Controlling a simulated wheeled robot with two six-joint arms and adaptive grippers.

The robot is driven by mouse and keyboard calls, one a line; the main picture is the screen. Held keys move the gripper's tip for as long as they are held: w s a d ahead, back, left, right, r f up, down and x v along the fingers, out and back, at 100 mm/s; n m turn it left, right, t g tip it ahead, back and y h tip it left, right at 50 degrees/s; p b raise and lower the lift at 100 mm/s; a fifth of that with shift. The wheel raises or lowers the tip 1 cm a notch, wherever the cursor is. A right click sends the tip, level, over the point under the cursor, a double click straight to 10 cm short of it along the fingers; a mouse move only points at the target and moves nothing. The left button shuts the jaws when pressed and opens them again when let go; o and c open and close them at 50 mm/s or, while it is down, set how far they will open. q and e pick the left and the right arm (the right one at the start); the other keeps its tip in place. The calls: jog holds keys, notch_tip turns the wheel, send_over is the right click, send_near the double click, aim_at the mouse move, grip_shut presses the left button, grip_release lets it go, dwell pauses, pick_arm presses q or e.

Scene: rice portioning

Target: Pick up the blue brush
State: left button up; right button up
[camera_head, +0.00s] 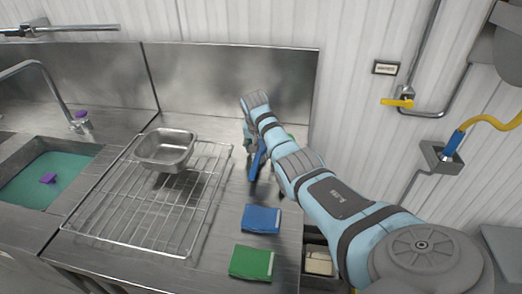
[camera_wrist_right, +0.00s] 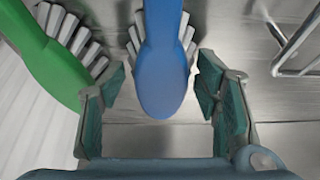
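The blue brush (camera_head: 256,159) is at the back right of the steel counter, partly hidden by my right arm. In the right wrist view the blue brush (camera_wrist_right: 163,65) points its rounded end toward me, with pale bristles along both sides. My right gripper (camera_wrist_right: 162,92) is open, with one finger on each side of the brush end. Gaps show between both fingers and the brush. In the head view the right gripper is mostly hidden behind its own wrist. My left gripper is not in view.
A green brush (camera_wrist_right: 42,60) lies close left of the blue one in the wrist view. A wire rack (camera_head: 130,225) with a metal pan (camera_head: 165,148) stands to the left. Blue (camera_head: 260,219) and green (camera_head: 251,263) cloths lie in front. A sink (camera_head: 100,150) is at far left.

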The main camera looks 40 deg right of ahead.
jog(key=shift+r, duration=0.1)
jog(key=c, duration=0.3)
jog(key=shift+a, duration=0.1)
jog(key=c, duration=0.9)
notch_tip(320, 180, up, 20)
jog(key=shift+w+f+p, duration=0.1)
jog(key=shift+p, duration=0.8)
